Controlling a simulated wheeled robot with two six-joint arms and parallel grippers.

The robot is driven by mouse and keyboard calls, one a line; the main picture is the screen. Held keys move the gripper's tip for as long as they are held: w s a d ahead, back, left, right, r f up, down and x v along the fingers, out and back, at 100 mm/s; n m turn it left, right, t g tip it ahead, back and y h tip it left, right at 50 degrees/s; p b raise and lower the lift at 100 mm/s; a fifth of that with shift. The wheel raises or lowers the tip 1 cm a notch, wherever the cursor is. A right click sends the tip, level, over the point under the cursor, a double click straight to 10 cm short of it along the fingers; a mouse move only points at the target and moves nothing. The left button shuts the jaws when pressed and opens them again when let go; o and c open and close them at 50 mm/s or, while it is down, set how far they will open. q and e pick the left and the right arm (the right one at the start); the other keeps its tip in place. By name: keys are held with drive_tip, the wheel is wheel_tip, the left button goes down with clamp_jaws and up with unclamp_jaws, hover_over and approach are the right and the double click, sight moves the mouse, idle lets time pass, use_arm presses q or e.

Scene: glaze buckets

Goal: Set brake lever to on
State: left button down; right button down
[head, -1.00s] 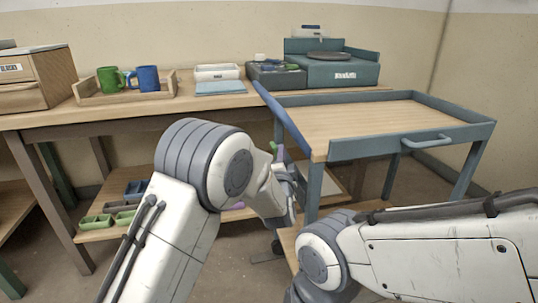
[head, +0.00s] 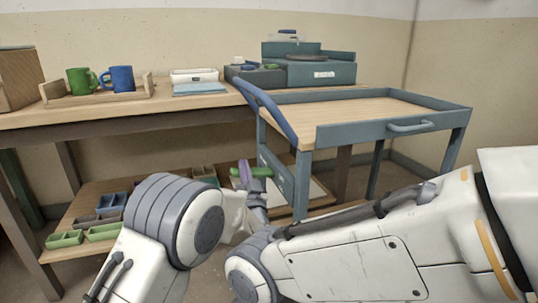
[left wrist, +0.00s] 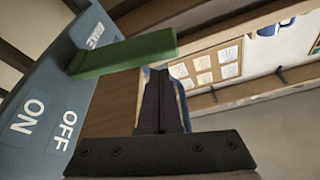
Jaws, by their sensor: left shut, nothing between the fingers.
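The brake lever is a green bar (left wrist: 125,52) on a blue-grey panel (left wrist: 95,85) marked BRAKE, ON and OFF. In the left wrist view it sticks out rightward from the BRAKE end, and both ON and OFF words are uncovered. In the head view the lever (head: 262,172) sticks out at the left side of the cart. My left gripper (head: 246,172) is shut and empty, pointing up in front of the lever. In the wrist view its fingertips (left wrist: 156,75) are just below the lever's free end; I cannot tell whether they touch. My right gripper is out of view.
The cart (head: 390,132) has a raised rim and a handle (head: 411,127). Behind stands a workbench (head: 120,114) with mugs and a blue-grey box. Its lower shelf (head: 75,208) holds small bins. My right arm crosses the lower right, near my left arm.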

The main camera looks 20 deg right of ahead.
use_arm(q)
drive_tip(key=shift+a+f+n+y+b, duration=0.35)
drive_tip(key=shift+f+n, duration=0.25)
drive_tip(key=shift+f, duration=0.25)
drive_tip(key=shift+f, duration=0.15)
drive_tip(key=shift+s+f, duration=0.1)
